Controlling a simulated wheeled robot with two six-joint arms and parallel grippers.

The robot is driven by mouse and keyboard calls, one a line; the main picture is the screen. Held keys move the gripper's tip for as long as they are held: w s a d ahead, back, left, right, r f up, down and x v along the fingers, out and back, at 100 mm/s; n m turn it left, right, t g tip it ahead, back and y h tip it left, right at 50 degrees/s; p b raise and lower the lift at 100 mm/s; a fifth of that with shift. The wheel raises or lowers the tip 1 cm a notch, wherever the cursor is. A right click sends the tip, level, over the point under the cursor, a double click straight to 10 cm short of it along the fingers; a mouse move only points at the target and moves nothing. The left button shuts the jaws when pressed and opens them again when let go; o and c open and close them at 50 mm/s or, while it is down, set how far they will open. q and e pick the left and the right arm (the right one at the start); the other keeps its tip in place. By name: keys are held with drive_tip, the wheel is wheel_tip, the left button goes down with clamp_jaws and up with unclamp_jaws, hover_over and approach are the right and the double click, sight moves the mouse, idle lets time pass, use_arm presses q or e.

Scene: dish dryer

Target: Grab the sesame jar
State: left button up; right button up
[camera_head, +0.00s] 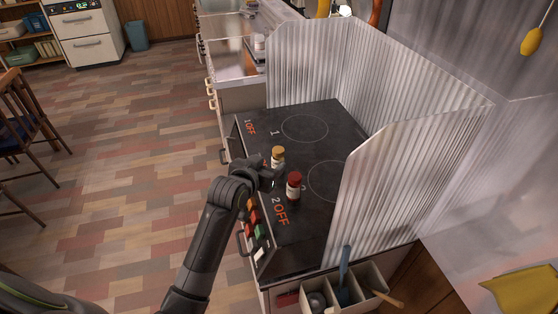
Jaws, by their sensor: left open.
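Two small jars stand upright on the black stove top (318,205), near its front edge. One has a yellow-brown lid (278,153); the other has a dark red lid and a pale label (294,187). I cannot read the labels, so I cannot tell which is the sesame jar. My left gripper (278,176) is open, low over the stove beside both jars, just left of the red-lidded one and on the near side of the yellow-lidded one. Its fingers are small and dark, and whether they touch a jar is unclear. My right gripper is out of view.
A corrugated metal screen (400,165) walls the stove's back and sides. A divided utensil box (375,277) with a blue-handled tool stands at the near end. The floor to the left is open.

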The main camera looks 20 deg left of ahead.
sight(281, 153)
use_arm(q)
drive_tip(key=shift+x, duration=5.35)
drive_tip(key=c, duration=1.1)
